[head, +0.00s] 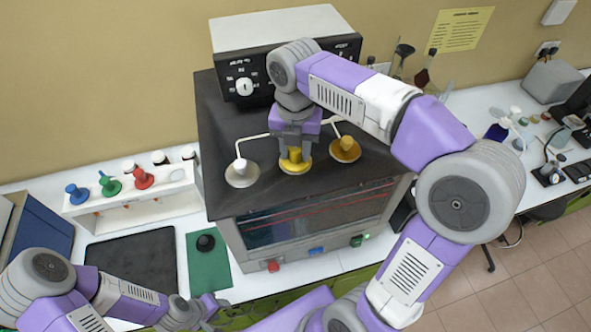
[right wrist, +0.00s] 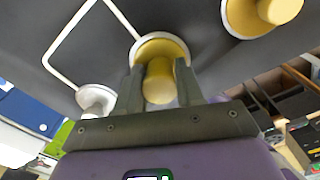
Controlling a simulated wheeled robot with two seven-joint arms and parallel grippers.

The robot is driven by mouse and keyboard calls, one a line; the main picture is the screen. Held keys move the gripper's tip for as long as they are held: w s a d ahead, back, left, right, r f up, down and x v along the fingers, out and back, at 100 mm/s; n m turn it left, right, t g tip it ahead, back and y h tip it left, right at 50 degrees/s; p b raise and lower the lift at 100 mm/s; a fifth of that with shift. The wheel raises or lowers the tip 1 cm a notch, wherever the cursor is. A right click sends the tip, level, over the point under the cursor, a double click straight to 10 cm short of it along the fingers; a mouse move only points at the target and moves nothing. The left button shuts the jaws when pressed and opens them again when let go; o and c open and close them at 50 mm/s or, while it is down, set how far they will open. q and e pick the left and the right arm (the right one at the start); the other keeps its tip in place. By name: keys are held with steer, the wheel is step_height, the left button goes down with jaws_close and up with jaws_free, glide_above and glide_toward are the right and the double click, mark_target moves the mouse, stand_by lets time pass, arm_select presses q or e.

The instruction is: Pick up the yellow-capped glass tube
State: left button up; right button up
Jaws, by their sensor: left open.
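A yellow-capped tube (head: 293,166) sits in the middle opening on the dark top of the oven; the glass below its cap is hidden. A second, darker yellow cap (head: 345,148) is to its right. My right gripper (head: 295,148) points down over the middle cap. In the right wrist view the middle yellow cap (right wrist: 158,82) lies between the two fingers, with little or no gap at its sides. I cannot tell whether they grip it. My left gripper (head: 213,310) is open and empty at the bottom, in front of the bench.
A white cap (head: 241,170) is left of the middle one on the oven top (head: 225,120), with thin white rods nearby. A control box (head: 240,85) stands behind. A white rack (head: 130,200) with blue, green and red stoppers stands left. A black mat (head: 135,262) lies before it.

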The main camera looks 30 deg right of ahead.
jaws_close()
steer(key=shift+r, duration=0.1)
